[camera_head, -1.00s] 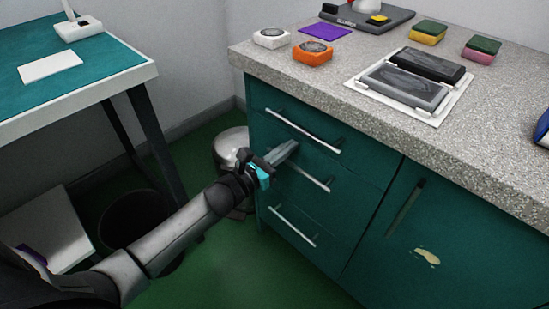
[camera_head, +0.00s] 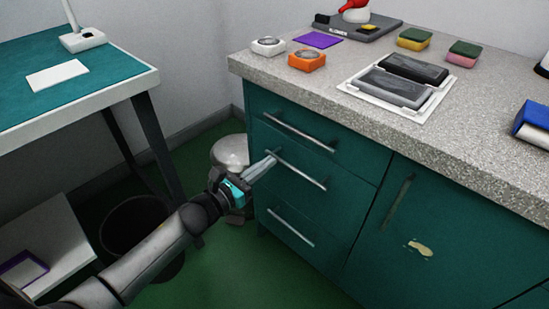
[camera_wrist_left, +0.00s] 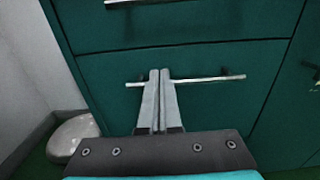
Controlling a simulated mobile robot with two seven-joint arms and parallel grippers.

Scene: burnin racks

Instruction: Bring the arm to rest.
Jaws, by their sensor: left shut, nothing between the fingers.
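My left gripper (camera_head: 262,166) is shut and empty, its pale fingertips in front of the teal cabinet (camera_head: 340,205). In the head view the tips are beside the left end of the middle drawer's handle (camera_head: 300,172). In the left wrist view the fingers (camera_wrist_left: 159,75) lie side by side and overlap the middle handle (camera_wrist_left: 205,80) in the picture. I cannot tell whether they touch it. The drawers look closed. My left arm (camera_head: 150,262) reaches in from the lower left. My right gripper is not in view.
A speckled counter (camera_head: 290,85) holds a white tray (camera_head: 350,91), sponges (camera_head: 414,39) and an orange dish (camera_head: 306,60). A teal-topped table (camera_head: 110,66) stands at the left. A dark bin (camera_head: 135,222) and a rounded silver object (camera_head: 231,150) are on the green floor.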

